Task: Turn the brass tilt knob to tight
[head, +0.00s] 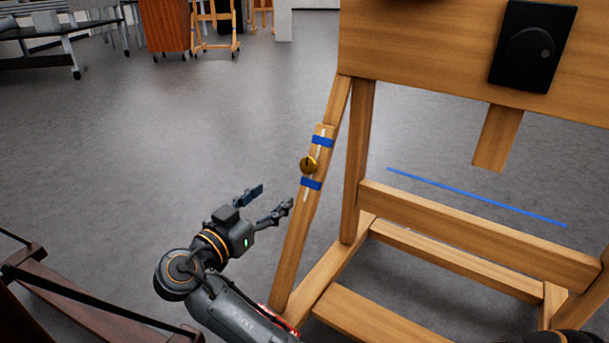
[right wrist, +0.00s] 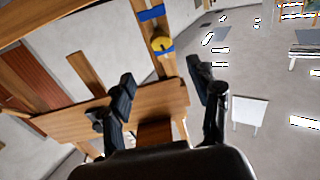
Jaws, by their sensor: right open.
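The brass tilt knob (head: 308,165) sits on a slanted wooden strut (head: 290,240) at the left side of a wooden easel frame. A blue band (head: 322,141) lies above it and another blue band (head: 311,184) below it, with a pale strip along the strut. My right gripper (head: 273,197) is open and empty, to the left of and below the knob in the head view, apart from it. In the right wrist view the knob (right wrist: 161,45) shows beyond the gap between my open fingers (right wrist: 160,80). My left gripper is not in view.
The easel's wooden board (head: 420,60) carries a black dial panel (head: 532,47). Its lower rails (head: 470,230) stand right of my right gripper. A dark wooden stand (head: 90,310) is at the lower left.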

